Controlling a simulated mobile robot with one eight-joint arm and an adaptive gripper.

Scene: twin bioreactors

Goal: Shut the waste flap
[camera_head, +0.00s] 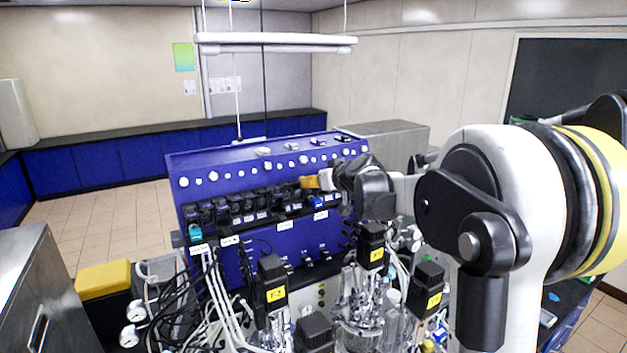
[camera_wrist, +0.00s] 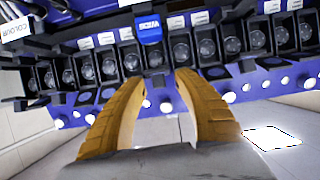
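My gripper (camera_wrist: 161,78) is open and empty, with two yellow fingers spread apart. In the head view its yellow fingertips (camera_head: 309,182) are in front of the blue console, close to its row of black units. A blue piece with a white label (camera_wrist: 149,29) sits among the black units just beyond the fingertips in the wrist view, apart from them. It also shows in the head view as a small blue patch (camera_head: 318,202) below the fingers. No part is readable as a waste flap, so I cannot tell which one it is or whether it stands open.
The blue console (camera_head: 230,163) carries white knobs and a row of black units (camera_head: 235,205). Black-headed vessels (camera_head: 271,290) with tubing and cables crowd the space in front of it. A yellow-topped box (camera_head: 103,278) stands at the lower left. The tiled floor (camera_head: 125,210) at left is clear.

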